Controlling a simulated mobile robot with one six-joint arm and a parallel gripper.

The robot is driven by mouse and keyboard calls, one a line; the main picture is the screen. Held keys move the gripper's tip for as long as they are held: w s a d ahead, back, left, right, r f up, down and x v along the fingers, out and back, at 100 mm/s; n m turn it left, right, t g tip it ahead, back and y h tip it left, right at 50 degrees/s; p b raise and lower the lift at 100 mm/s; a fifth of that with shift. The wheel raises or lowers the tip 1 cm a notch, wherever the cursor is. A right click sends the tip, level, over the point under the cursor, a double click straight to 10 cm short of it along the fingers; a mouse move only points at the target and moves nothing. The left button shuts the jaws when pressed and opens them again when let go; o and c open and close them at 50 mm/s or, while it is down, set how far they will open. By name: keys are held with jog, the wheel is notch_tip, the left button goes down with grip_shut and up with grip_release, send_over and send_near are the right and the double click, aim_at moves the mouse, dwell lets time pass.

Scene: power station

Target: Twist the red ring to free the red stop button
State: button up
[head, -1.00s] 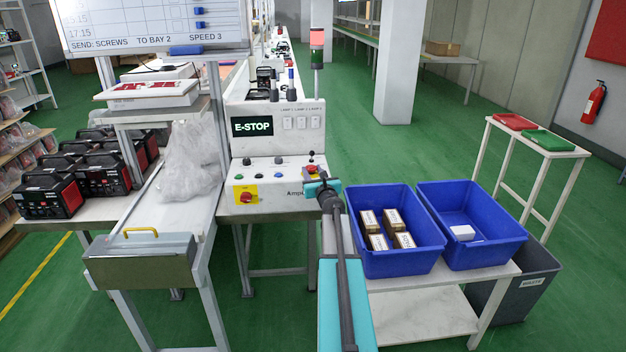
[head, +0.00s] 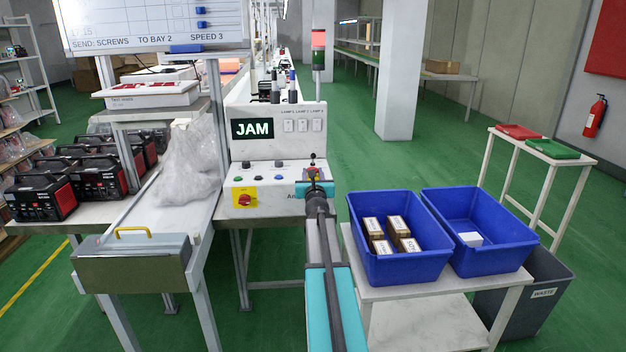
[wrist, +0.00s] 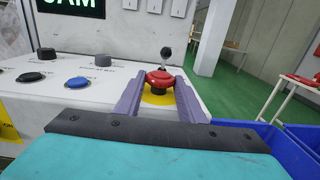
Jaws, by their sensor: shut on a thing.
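The red stop button with its red ring (wrist: 159,79) stands on a yellow round plate (wrist: 158,98) at the right end of the white control panel. In the wrist view my gripper (wrist: 158,84) has one finger on each side of it, shut on the red ring. In the head view my gripper (head: 315,187) is at the panel's right end and my arm hides most of the button. The panel's display (head: 252,129) reads JAM.
A black-knobbed lever (wrist: 166,54) rises just behind the button. Blue and black knobs (wrist: 77,82) lie to the left on the panel. A red rotary switch (head: 244,199) sits on a yellow plate further left. Blue bins (head: 395,268) stand close on the right.

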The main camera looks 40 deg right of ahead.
jog(key=shift+f, duration=0.1)
dwell(0.3)
jog(key=o, duration=1.1)
jog(key=shift+c, duration=0.2)
jog(key=shift+a, duration=0.1)
jog(key=v, duration=1.3)
jog(key=shift+s+a, duration=0.25)
